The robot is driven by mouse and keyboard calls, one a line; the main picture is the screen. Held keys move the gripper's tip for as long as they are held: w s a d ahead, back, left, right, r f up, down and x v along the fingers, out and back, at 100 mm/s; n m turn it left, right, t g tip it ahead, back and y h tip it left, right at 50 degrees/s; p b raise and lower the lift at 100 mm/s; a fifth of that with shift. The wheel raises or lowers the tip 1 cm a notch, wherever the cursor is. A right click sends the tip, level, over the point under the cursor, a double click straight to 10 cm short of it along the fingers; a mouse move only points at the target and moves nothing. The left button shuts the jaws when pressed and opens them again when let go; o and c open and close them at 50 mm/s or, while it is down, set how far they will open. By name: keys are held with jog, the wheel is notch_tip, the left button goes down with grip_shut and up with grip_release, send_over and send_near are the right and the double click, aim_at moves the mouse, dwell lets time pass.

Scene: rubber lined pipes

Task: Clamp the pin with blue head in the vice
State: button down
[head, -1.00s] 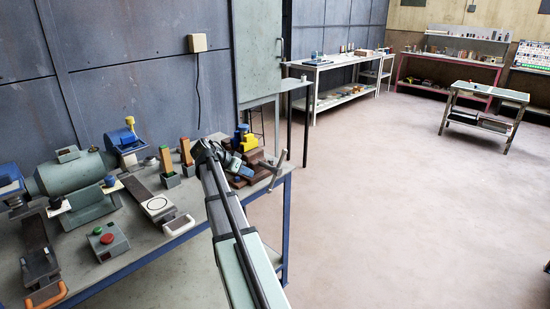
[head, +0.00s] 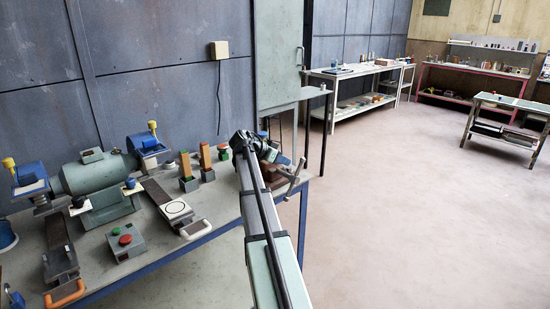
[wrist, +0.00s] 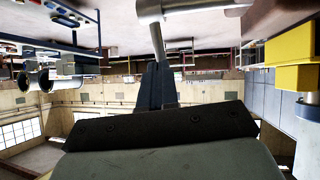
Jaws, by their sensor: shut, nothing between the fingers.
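In the head view the vice, a brown and grey block with a light metal handle (head: 293,178), stands at the right end of the workbench. The end of my arm covers most of its body, and my gripper is hidden behind it there. In the wrist view my gripper (wrist: 158,68) shows dark fingers shut together and empty. A metal rod (wrist: 180,48), which looks like the vice handle, lies close to the fingertips; I cannot tell whether they touch. A yellow block (wrist: 295,68) is at the right. I cannot make out the pin with the blue head.
On the workbench (head: 215,205) left of my arm stand a green grinder (head: 90,178), a button box (head: 127,242) and orange-brown upright blocks (head: 205,157). A blue-grey wall is behind. Open floor (head: 400,220) lies to the right, with other tables further back.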

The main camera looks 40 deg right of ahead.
aim_at(302, 164)
jog(key=shift+x, duration=2.7)
jog(key=shift+d+y, duration=0.25)
jog(key=shift+y, duration=0.15)
jog(key=d+y, duration=0.1)
jog(key=d+f+y, duration=0.1)
jog(key=d+y, duration=0.1)
jog(key=shift+d+f+n, duration=0.1)
jog(key=shift+d+n, duration=0.1)
jog(key=shift+n, duration=0.1)
jog(key=shift+d+f+y, duration=0.2)
jog(key=shift+d+y, duration=0.3)
jog(key=shift+y, duration=0.4)
jog(key=shift+w+x, duration=0.25)
jog(key=shift+x, duration=0.7)
jog(key=shift+w+x, duration=0.2)
jog(key=shift+x, duration=0.8)
